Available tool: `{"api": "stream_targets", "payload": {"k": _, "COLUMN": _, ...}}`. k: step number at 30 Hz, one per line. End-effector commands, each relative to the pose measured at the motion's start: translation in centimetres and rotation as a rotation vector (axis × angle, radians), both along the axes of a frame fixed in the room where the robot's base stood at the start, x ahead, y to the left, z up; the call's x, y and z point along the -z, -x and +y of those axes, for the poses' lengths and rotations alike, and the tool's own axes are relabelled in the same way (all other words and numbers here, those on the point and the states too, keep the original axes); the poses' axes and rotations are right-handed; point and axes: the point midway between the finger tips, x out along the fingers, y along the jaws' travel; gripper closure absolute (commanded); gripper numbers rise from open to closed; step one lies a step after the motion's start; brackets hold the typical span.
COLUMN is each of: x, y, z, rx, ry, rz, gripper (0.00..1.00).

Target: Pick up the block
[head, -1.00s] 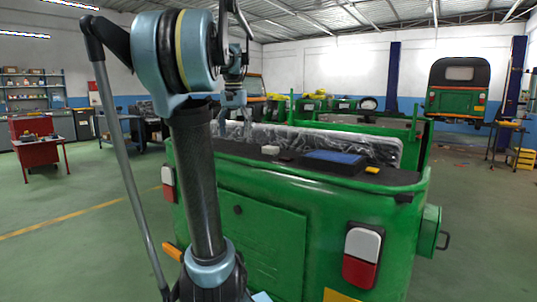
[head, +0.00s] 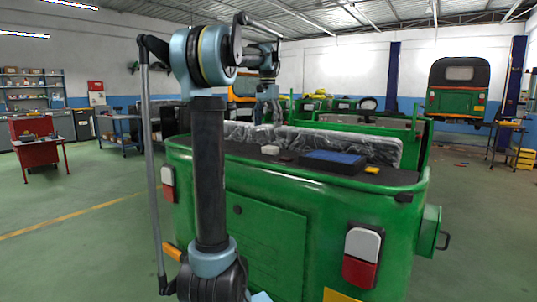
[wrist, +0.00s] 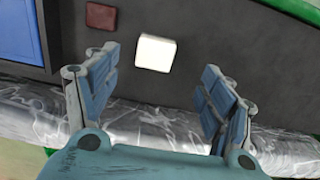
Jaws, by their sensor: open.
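A white block (head: 270,150) lies on the dark rear deck of the green rickshaw. In the wrist view, the white block (wrist: 155,53) shows ahead of my gripper (wrist: 159,62), between the lines of its two open fingers. A small dark red block (head: 287,158) lies close to it, and shows upper left in the wrist view (wrist: 100,15). A yellow block (head: 372,169) lies farther right on the deck. My gripper (head: 267,108) is open and empty, above the deck near the plastic-wrapped seat back. The head view shows the fingers only small.
A blue-topped tray (head: 335,160) lies on the deck between the red and yellow blocks. The plastic-wrapped seat back (head: 340,143) rises along the deck's far edge. The green rickshaw body (head: 300,205) stands before me. Open floor (head: 80,215) lies at left.

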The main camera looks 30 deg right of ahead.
Motion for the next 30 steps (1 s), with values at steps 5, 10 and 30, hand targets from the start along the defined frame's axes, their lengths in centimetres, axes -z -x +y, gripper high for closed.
{"api": "stream_targets", "payload": {"k": 5, "x": 3.2, "y": 0.0, "z": 0.0, "rx": 0.0, "ry": 0.0, "rz": 0.0, "gripper": 0.25}}
{"api": "stream_targets", "payload": {"k": 10, "x": 5.4, "y": 0.0, "z": 0.0, "rx": -0.001, "ry": 0.0, "rz": 0.0, "gripper": 0.25}}
{"api": "stream_targets", "payload": {"k": 30, "x": 11.4, "y": 0.4, "z": 0.0, "rx": -0.001, "ry": 0.0, "rz": 0.0, "gripper": 0.25}}
